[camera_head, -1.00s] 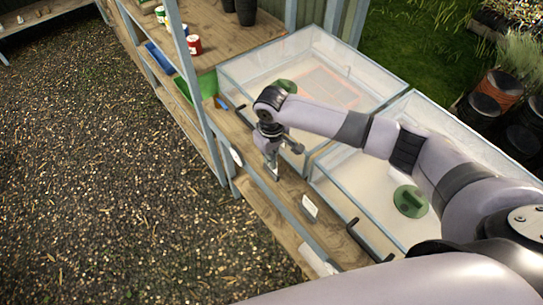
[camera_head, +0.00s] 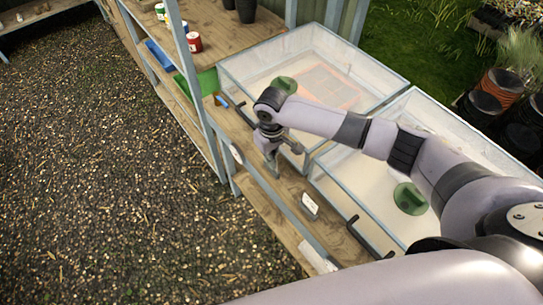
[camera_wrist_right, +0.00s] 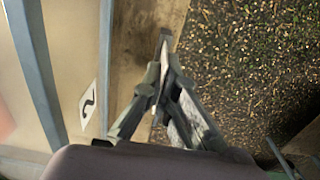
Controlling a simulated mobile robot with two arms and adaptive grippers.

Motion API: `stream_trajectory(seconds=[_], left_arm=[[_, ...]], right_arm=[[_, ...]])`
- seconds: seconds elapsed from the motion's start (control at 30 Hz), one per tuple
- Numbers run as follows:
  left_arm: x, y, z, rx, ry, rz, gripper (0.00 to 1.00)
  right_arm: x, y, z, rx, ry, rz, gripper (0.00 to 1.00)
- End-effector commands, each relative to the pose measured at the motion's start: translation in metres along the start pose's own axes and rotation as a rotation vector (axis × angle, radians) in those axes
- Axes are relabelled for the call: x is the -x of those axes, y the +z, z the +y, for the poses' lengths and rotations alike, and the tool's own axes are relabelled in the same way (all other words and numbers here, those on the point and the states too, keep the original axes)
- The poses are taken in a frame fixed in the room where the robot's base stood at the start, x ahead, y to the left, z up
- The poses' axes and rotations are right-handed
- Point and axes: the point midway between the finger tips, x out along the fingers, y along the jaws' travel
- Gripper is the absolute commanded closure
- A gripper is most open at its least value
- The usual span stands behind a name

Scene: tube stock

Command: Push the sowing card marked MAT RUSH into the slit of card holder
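A small white card (camera_head: 309,203) with faint dark marks leans on the narrow wooden ledge, right of my right gripper in the head view. Its dark lower edge may be the card holder; the lettering is too small to read and I cannot tell whether it sits in a slit. My right gripper (camera_head: 275,168) is over the ledge, apart from the card. In the wrist view its fingers (camera_wrist_right: 165,45) come together at the tips, with no card visible between them. My left gripper is not in view.
Two glass-sided boxes (camera_head: 318,62) with green round knobs stand right behind the ledge, with dark handles (camera_head: 357,231) at their front. A blue post (camera_head: 186,75) rises at left. A green bin (camera_head: 207,83) and pots stand on shelves. A label with a 2 (camera_wrist_right: 88,103) shows in the wrist view.

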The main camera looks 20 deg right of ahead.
Motion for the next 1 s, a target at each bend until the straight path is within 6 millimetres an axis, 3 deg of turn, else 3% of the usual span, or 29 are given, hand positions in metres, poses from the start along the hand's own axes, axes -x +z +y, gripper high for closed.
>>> stream_trajectory(seconds=[0.43, 0.67, 1.0], left_arm=[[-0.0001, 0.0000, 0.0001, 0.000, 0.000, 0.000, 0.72], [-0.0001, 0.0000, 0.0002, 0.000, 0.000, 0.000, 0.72], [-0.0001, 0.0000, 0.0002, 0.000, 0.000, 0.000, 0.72]], right_arm=[[-0.0004, -0.0001, 0.0002, -0.001, 0.000, 0.000, 0.72], [-0.0004, 0.0000, 0.0002, -0.001, 0.000, 0.000, 0.71], [-0.0004, 0.0000, 0.0003, -0.001, 0.000, 0.000, 0.48]])
